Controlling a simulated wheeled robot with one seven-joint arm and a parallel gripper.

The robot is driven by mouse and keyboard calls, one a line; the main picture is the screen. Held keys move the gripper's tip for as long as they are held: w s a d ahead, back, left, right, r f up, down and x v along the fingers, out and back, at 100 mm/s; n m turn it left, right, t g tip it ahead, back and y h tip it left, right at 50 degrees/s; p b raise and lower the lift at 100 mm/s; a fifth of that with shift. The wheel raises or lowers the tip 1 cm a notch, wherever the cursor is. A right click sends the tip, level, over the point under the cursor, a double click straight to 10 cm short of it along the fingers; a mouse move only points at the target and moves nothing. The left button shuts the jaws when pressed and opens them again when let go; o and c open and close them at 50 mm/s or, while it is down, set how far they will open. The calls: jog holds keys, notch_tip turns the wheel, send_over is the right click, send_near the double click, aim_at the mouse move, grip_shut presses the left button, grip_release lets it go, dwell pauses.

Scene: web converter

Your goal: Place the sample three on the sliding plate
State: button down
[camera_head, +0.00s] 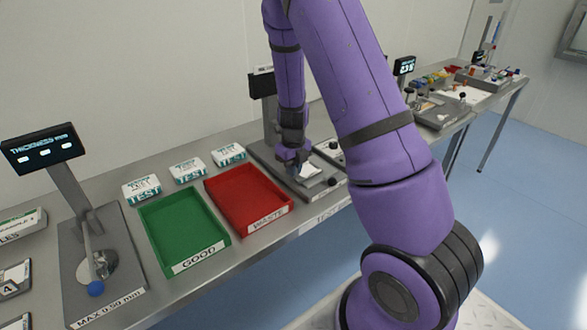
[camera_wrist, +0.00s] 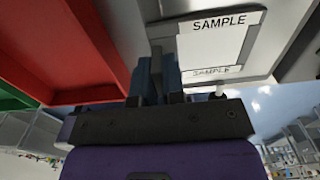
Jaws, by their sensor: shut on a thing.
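My gripper (camera_head: 296,165) is low over the grey sliding plate (camera_head: 330,184) of the test machine, right of the red tray. In the wrist view my gripper (camera_wrist: 160,78) has its fingers close together at the left edge of a white sample (camera_wrist: 210,48), and is shut on it. The sample has "SAMPLE" lettering; its number cannot be read. In the head view the white sample (camera_head: 309,171) is at the fingertips, over or on the plate. Whether it touches the plate cannot be told.
A red "WASTE" tray (camera_head: 287,209) and a green "GOOD" tray (camera_head: 220,247) stand left of the machine. White "TEST" boxes (camera_head: 187,171) line up behind them. A thickness gauge (camera_head: 70,205) stands far left. More equipment (camera_head: 441,112) is on the bench at right.

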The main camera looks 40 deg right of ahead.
jog(key=shift+f, duration=0.1)
jog(key=c, duration=1.2)
grip_release()
